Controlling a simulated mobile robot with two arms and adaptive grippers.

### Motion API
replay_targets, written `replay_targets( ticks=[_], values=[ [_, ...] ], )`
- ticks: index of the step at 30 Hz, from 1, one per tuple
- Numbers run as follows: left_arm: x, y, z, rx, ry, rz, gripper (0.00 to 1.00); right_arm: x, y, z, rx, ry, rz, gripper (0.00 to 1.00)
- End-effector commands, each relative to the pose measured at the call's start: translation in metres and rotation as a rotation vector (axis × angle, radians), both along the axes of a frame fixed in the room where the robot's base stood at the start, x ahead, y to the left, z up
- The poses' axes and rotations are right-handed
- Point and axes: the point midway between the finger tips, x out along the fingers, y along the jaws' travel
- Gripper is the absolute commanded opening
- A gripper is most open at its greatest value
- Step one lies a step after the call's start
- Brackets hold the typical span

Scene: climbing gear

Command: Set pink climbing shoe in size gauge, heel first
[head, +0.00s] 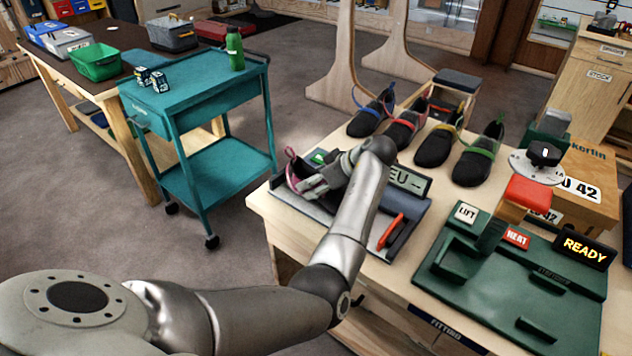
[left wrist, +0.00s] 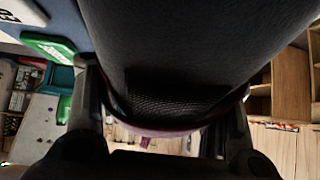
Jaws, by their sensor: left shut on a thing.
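The pink climbing shoe (head: 293,171), with a pink pull loop, is at the left end of the size gauge (head: 413,207). My left gripper (head: 313,184) is shut on the shoe and covers much of it. In the left wrist view the shoe's dark body (left wrist: 190,45) fills the middle between the fingers, with a pinkish edge (left wrist: 165,131) below. The gauge is a grey-blue tray with a red-orange slider (head: 390,231) and a display (head: 408,181) reading "EU --". I cannot tell whether the heel touches the gauge. My right gripper is not in view.
Several shoes (head: 435,146) with coloured straps stand in a row behind the gauge. A green fixture (head: 470,285) with a "READY" display (head: 585,250) is to the right. A teal cart (head: 190,95) stands left of the bench, with floor between.

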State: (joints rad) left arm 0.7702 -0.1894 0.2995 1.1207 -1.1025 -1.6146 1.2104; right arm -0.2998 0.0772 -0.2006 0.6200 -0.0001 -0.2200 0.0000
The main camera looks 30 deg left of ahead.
Motion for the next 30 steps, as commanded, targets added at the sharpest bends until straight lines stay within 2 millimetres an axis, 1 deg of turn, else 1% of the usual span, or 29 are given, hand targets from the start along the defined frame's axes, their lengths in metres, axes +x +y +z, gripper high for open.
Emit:
replay_targets(
  ticks=[1,10,11,16,26,30],
  values=[
    [-0.002,-0.002,-0.007,-0.008,0.010,-0.001,0.29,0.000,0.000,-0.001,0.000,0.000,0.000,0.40],
    [-0.003,-0.002,-0.010,-0.010,0.015,-0.001,0.29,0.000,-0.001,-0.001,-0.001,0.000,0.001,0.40],
    [-0.003,-0.003,-0.010,-0.010,0.015,-0.001,0.62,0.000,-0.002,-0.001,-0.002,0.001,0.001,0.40],
    [-0.002,-0.002,-0.008,-0.008,0.011,-0.001,0.84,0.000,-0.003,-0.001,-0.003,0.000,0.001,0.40],
    [-0.001,-0.001,-0.005,-0.005,0.007,-0.001,0.84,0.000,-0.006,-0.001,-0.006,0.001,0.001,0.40],
    [-0.001,-0.010,0.004,-0.006,0.004,-0.002,0.84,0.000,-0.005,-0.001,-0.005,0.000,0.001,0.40]
  ],
)
